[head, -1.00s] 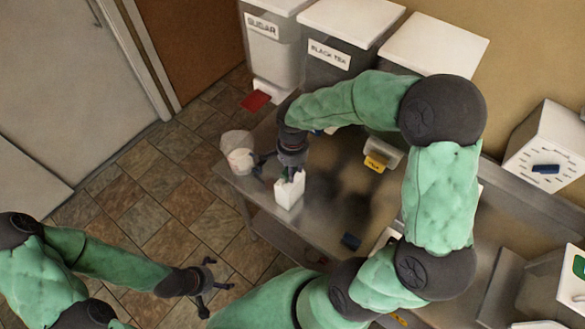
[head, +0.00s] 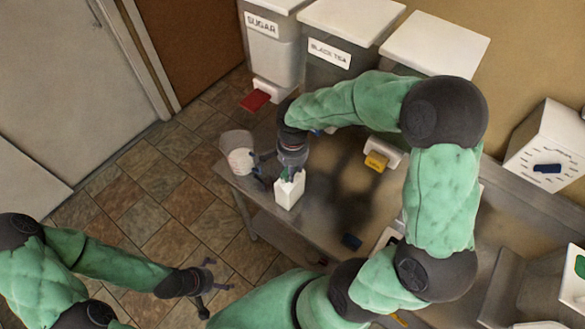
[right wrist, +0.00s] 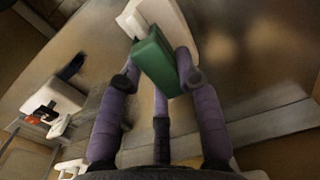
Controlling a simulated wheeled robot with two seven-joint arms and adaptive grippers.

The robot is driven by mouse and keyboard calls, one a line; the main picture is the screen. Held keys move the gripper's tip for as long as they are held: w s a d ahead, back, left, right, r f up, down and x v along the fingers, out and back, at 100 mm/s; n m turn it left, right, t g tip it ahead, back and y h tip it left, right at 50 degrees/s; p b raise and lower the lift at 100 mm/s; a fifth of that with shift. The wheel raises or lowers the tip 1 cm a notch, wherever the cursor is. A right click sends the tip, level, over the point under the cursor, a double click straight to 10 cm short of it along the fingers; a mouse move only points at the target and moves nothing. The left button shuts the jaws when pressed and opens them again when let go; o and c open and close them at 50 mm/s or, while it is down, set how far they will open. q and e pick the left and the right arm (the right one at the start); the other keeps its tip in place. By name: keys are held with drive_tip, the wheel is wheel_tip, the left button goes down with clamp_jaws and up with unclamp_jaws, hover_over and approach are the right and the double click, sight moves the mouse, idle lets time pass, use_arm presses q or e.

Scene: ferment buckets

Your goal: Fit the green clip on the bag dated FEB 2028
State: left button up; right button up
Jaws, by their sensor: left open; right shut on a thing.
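A white bag (head: 289,192) stands upright near the front left end of the steel table in the head view. Its date cannot be read. My right gripper (head: 279,178) is at the top of this bag, pointing down, and is shut on the green clip (right wrist: 155,60). In the right wrist view the clip sits between the fingers against a white shape (right wrist: 174,20), which looks like the bag. Whether the clip grips the bag cannot be told. My left gripper (head: 208,285) is open and empty over the floor, away from the table.
A translucent tub (head: 238,152) stands at the table's left corner, close to my right gripper. Large bins labelled SUGAR (head: 272,50) and BLACK TEA (head: 330,62) stand behind. A white box (head: 548,140) is at the right.

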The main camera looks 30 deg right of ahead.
drive_tip(key=o, duration=1.5)
drive_tip(key=shift+c, duration=0.2)
drive_tip(key=shift+r, duration=0.1)
drive_tip(key=shift+r+p, duration=2.2)
drive_tip(key=shift+r, duration=1.25)
